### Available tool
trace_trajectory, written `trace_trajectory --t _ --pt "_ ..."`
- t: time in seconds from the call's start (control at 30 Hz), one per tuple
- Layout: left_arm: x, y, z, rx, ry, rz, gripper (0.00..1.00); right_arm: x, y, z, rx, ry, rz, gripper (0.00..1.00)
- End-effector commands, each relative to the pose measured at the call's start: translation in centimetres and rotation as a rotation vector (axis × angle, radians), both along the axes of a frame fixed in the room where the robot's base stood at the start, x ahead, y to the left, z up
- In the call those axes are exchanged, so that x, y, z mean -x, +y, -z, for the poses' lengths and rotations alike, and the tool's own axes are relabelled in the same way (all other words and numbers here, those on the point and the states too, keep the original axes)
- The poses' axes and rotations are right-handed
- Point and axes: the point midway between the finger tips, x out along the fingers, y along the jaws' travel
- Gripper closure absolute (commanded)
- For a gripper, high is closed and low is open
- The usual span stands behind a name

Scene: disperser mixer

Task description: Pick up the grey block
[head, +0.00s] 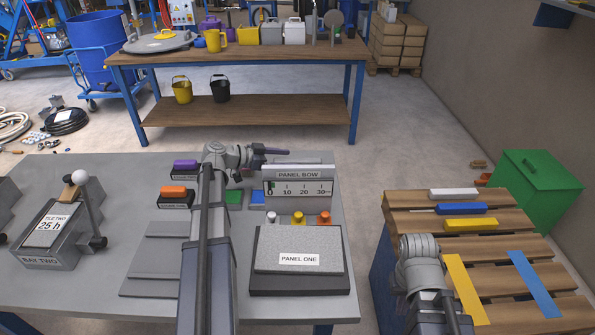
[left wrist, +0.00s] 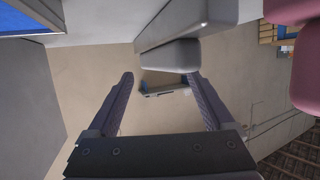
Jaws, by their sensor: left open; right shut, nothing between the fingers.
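A long pale grey block (head: 298,161) lies along the top of the panel bow stand on the grey table. My left gripper (head: 276,158) reaches in from the left at the block's left end. In the left wrist view its two dark fingers (left wrist: 162,85) are spread wide. A grey rounded block end (left wrist: 170,54) shows just beyond the fingertips, nearer the right finger; whether it touches that finger I cannot tell. My right gripper (head: 440,312) is over the left side of the pallet, shut and empty, its fingertips hard to make out.
The panel one block (head: 298,250) stands in front of the panel bow stand (head: 298,190). Several small coloured knobs stand between them. Purple (head: 186,167) and orange (head: 173,190) blocks sit left of my left arm. The wooden pallet (head: 405,198) carries white, blue and yellow bars.

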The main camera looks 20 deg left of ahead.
Motion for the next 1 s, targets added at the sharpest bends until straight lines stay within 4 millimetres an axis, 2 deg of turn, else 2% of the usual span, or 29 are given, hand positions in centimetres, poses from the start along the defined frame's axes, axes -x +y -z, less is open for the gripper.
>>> trace_trajectory --t 0.03,0.17,0.4,1.0 --pt "-0.8 -0.4 1.0 0.0 0.0 0.002 0.14 0.0 0.0 1.0 0.0 0.0 0.0 1.0" --pt "-1.8 -1.5 1.2 -0.001 -0.001 0.002 0.14 0.0 0.0 1.2 0.0 0.0 0.0 1.0" --pt "-2.0 -1.6 1.1 -0.001 -0.001 0.0 0.14 0.0 0.0 1.1 0.0 0.0 0.0 1.0" --pt "-1.9 -1.6 1.1 -0.001 0.001 0.0 0.82 0.0 0.0 1.1 0.0 0.0 0.0 1.0"
